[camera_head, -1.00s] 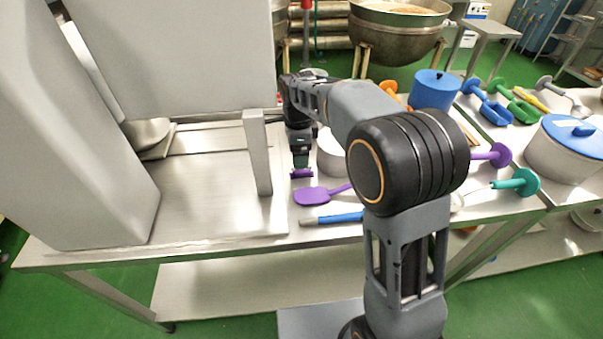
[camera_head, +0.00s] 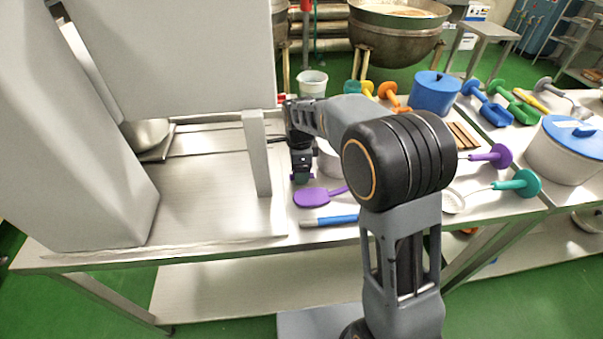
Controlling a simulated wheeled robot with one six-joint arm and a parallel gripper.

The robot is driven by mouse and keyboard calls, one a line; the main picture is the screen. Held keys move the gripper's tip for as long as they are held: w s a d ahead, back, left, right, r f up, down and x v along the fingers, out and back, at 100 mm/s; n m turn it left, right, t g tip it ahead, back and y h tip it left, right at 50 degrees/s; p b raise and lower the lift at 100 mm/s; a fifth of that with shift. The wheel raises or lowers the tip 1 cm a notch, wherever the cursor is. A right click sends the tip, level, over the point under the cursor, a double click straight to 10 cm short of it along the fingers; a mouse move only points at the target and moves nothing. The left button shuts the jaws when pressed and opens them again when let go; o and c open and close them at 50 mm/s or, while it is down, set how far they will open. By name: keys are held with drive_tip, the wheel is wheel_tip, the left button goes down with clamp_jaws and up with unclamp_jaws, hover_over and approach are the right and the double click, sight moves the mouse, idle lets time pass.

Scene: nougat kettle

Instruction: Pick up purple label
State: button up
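My gripper (camera_head: 301,174) points down over the table, just right of the big machine's leg. Whether its fingers are open or shut is too small to tell. A small purple piece, which may be the label, shows at the fingertips, mostly hidden by the gripper; I cannot tell whether it is held. A purple spatula (camera_head: 312,198) lies on the table just in front of the gripper, its handle running right behind my arm. A tool with a purple round end (camera_head: 500,156) lies farther right.
A blue-handled tool (camera_head: 335,220) lies near the front edge. A grey machine (camera_head: 170,60) stands close on the left. A white pot (camera_head: 328,160) is partly hidden behind my arm. A blue pot (camera_head: 436,92) and a blue-lidded pot (camera_head: 568,150) stand to the right.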

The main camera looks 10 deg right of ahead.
drive_tip(key=c, duration=0.9)
drive_tip(key=shift+o, duration=0.2)
drive_tip(key=shift+r, duration=0.15)
